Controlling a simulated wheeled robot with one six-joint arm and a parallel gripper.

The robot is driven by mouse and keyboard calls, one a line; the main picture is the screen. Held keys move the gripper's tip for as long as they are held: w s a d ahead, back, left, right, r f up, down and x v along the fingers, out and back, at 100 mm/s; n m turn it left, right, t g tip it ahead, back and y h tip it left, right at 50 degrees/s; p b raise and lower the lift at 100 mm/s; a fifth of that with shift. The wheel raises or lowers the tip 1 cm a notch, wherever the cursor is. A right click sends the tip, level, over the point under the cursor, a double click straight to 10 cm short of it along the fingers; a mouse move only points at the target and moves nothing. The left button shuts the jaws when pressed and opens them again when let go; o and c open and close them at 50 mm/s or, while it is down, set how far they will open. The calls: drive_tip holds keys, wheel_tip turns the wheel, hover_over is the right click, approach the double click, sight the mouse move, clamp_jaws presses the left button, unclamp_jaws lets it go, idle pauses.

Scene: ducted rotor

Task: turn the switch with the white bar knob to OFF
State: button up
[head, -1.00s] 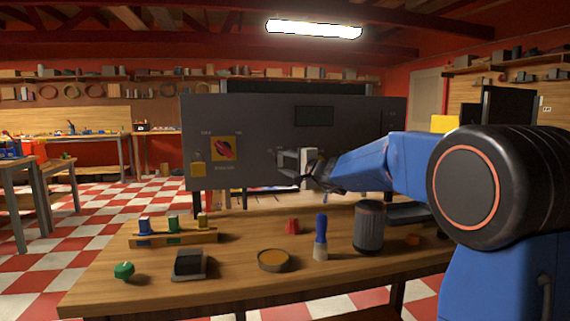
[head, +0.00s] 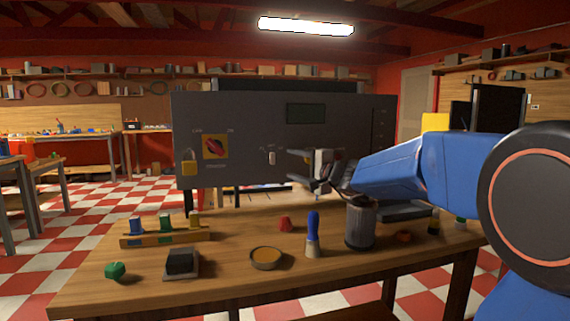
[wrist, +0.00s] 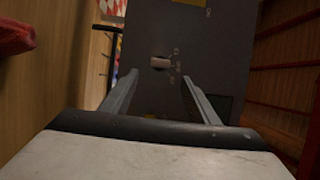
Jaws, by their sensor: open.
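The white bar knob (head: 272,157) is on the front of the grey panel (head: 240,120), below its dark display. In the head view its bar stands upright; small marks beside it are too small to read. My gripper (head: 293,166) is open and empty, just right of the knob in the head view and apart from it. In the wrist view the knob (wrist: 160,63) lies just beyond and between the tips of my open gripper (wrist: 160,76), with its bar across the picture.
A red rotary switch (head: 214,147) on a yellow plate and a yellow padlock (head: 189,163) are on the panel's left. The wooden bench (head: 210,285) below carries a blue-handled brush (head: 313,235), a dark canister (head: 360,222), a round dish (head: 266,258) and a peg rack (head: 165,236).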

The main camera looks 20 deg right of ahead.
drive_tip(key=v, duration=0.7)
drive_tip(key=shift+s, duration=0.3)
